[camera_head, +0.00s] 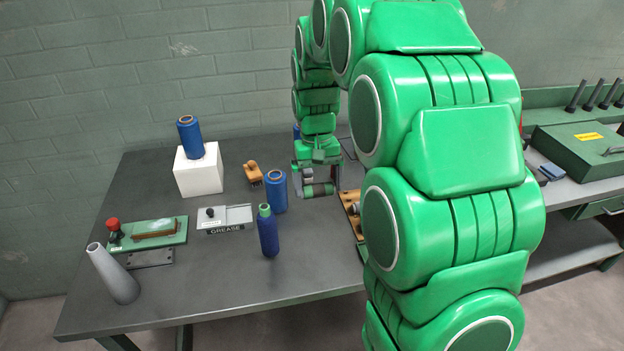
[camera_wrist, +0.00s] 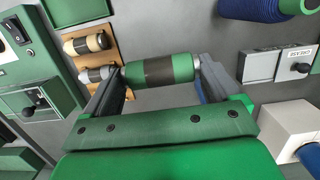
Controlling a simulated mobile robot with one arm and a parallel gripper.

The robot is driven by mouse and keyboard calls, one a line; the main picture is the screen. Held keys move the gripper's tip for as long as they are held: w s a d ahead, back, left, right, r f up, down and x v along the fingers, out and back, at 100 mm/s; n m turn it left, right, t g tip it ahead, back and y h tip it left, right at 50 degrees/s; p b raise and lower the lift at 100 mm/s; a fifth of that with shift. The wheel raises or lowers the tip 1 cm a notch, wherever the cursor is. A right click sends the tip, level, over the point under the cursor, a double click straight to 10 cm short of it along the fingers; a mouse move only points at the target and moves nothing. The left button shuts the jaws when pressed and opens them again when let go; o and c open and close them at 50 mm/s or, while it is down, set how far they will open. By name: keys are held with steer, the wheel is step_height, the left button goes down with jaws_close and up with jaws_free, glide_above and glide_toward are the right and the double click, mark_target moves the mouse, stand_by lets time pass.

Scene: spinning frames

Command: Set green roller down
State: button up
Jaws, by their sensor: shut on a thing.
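The green roller (camera_wrist: 180,68) has a dark band around its middle and pale metal ends. My gripper (camera_wrist: 162,74) is shut on it, with one finger at each end. The roller lies level across the jaws. In the head view the roller (camera_head: 319,190) hangs from my gripper (camera_head: 318,182) at the back of the grey table, left of a wooden rack. I cannot tell whether it touches the table. The wooden rack (camera_wrist: 104,32) holds a tan roller (camera_wrist: 87,43) and a grey roller (camera_wrist: 97,74), close to my gripper's left finger. My arm hides part of the rack in the head view.
A blue spool (camera_head: 277,192) and a dark blue bottle (camera_head: 268,234) stand left of my gripper. A wooden-handled brush (camera_head: 254,173), a grease box (camera_head: 226,217) and a white block (camera_head: 198,174) bearing another blue spool (camera_head: 190,138) are farther left. The table's front middle is clear.

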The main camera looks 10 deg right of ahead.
steer(key=shift+s+r, duration=0.1)
steer(key=shift+s, duration=0.1)
steer(key=w+a+r+n+t+h, duration=0.1)
steer(key=w+a+n+h, duration=0.1)
steer(key=w+a+n, duration=0.5)
steer(key=w+a+r+n+t+h, duration=0.1)
steer(key=w+a+n, duration=0.1)
steer(key=a+n, duration=0.9)
steer(key=s+a+f+n+t+y, duration=0.2)
steer(key=a+n+t+y, duration=0.15)
steer(key=a+n, duration=1.7)
steer(key=shift+w+a+f+m+h, duration=0.1)
steer(key=shift+w+a+f+m, duration=0.3)
steer(key=shift+w+a+f, duration=1.25)
steer(key=shift+w+a+f+m+h, duration=0.1)
steer(key=shift+w+a+f+m, duration=0.35)
steer(key=shift+w+a+f, duration=1.15)
steer(key=shift+w+a+f+m+h, duration=0.1)
steer(key=shift+w+a+f+m, duration=0.3)
steer(key=shift+w+a+f, duration=1.2)
steer(key=shift+w+a+r, duration=0.25)
steer(key=shift+w+a, duration=0.05)
steer(key=shift+w, duration=0.3)
